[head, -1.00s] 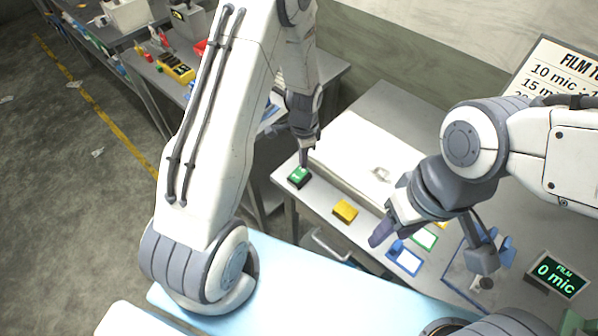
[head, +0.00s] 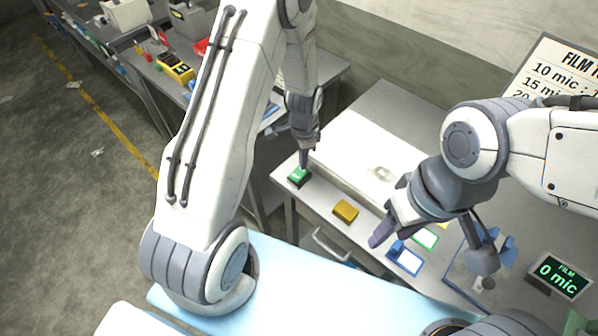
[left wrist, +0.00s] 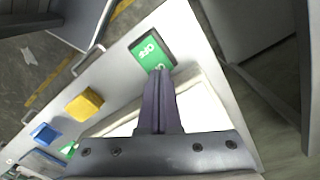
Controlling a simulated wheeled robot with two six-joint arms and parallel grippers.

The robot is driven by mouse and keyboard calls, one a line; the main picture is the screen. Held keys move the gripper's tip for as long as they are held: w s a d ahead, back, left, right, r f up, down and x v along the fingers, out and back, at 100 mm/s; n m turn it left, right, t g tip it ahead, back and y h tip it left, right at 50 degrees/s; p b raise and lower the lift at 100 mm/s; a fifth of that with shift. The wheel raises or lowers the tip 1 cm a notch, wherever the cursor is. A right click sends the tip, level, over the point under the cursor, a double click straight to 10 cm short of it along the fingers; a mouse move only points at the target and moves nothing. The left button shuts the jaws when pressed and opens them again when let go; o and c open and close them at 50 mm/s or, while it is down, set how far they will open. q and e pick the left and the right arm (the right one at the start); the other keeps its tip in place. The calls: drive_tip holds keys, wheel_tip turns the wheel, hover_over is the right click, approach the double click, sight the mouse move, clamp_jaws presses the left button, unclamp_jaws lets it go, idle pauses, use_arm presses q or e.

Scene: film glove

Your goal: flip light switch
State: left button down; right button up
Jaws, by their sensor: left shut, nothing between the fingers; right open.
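The light switch (head: 297,177) is a small dark box with a green face and white lettering, at the left end of the grey bench. My left gripper (head: 304,165) is shut and empty, pointing down with its fingertips at the switch. In the left wrist view, the fingertips (left wrist: 160,72) overlap the near edge of the green switch (left wrist: 148,50); whether they touch it or hover just above I cannot tell. My right gripper (head: 388,226) is open and empty over the right part of the bench; one of its fingers is mostly hidden.
A yellow block (head: 345,211) sits right of the switch, and a blue block (head: 397,248) lies by a blue-framed card. A pale flat panel (head: 350,150) lies behind them. A film display (head: 559,275) reads 0 mic. A drawer handle (head: 330,245) juts from the bench front.

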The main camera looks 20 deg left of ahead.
use_arm(q)
drive_tip(key=shift+f+b, duration=0.45)
drive_tip(key=shift+f, duration=0.2)
drive_tip(key=shift+r+p, duration=2.85)
drive_tip(key=shift+r, duration=0.75)
drive_tip(key=shift+f, duration=0.1)
